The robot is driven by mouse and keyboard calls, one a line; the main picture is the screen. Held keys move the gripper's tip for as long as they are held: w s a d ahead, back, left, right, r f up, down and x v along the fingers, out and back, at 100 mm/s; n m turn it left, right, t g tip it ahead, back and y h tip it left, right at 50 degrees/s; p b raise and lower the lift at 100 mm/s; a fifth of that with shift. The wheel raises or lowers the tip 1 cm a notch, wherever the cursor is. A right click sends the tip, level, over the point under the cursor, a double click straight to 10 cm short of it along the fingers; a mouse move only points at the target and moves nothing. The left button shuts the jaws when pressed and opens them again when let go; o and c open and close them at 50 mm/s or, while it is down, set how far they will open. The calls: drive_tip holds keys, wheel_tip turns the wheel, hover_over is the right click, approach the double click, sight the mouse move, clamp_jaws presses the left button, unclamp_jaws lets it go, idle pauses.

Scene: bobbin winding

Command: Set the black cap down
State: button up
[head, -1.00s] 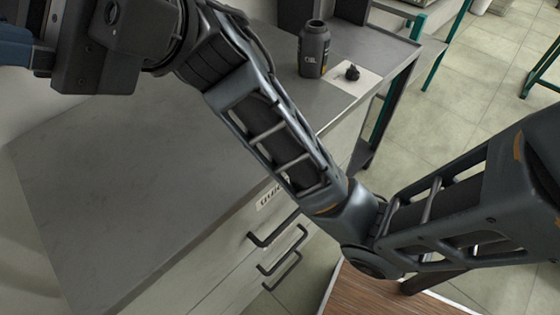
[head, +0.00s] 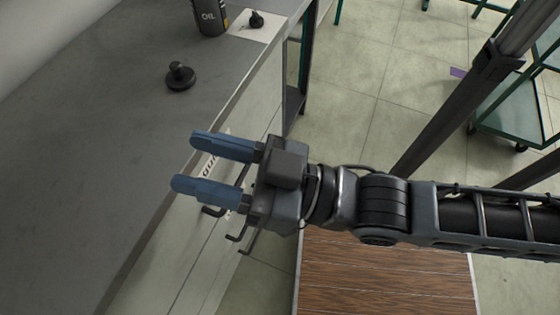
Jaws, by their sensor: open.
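A black, round cap-like piece with a knob on top (head: 180,76) stands on the grey bench top (head: 110,130). A second, smaller black piece (head: 256,20) sits on a white sheet (head: 258,30) farther back; I cannot tell for certain which one is the black cap. My gripper (head: 203,168) is open, with its two blue fingers pointing left and nothing between them. It is over the bench's front edge, apart from both black pieces and nearer to me than they are.
A dark bottle marked OIL (head: 210,16) stands beside the white sheet, its top cut off by the picture. Drawer handles (head: 236,237) stick out below the bench edge. A wooden top (head: 385,270) lies below my arm. The bench's near left is clear.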

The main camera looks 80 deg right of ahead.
drive_tip(key=s+d+f+n+g+y, duration=0.1)
drive_tip(key=s+d+f+g, duration=0.2)
drive_tip(key=s+f+g, duration=0.2)
drive_tip(key=s+f, duration=0.3)
drive_tip(key=s, duration=0.2)
drive_tip(key=shift+n+g, duration=0.3)
